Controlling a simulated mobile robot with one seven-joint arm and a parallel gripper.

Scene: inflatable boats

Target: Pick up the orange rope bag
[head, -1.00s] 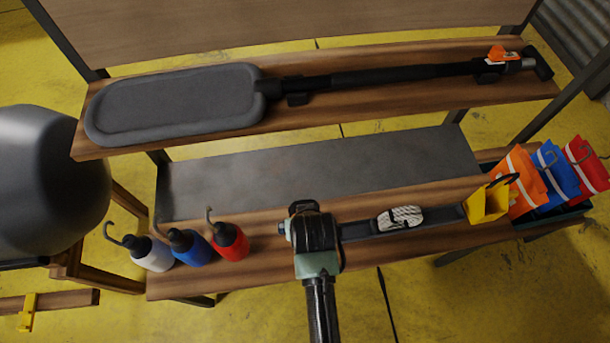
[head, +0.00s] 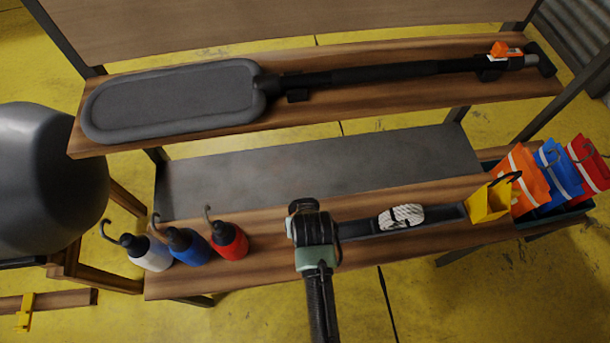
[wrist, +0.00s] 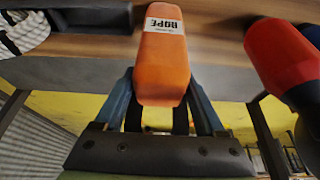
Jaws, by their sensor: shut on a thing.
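The orange rope bag (wrist: 163,62), a rounded orange block with a white label reading ROPE, sits between the two fingers of my gripper (wrist: 166,92) in the wrist view. The fingers are shut on its sides. In the head view my arm's wrist covers the bag and the fingers, at the lower wooden shelf (head: 270,270). Whether the bag still touches the shelf, I cannot tell.
White, blue and red bottles (head: 229,242) with hooks stand left of my wrist. A dark tray with a coiled white rope (head: 402,216) lies to the right, then a yellow bag (head: 489,203) and orange, blue and red bags. The upper shelf holds a paddle (head: 175,104).

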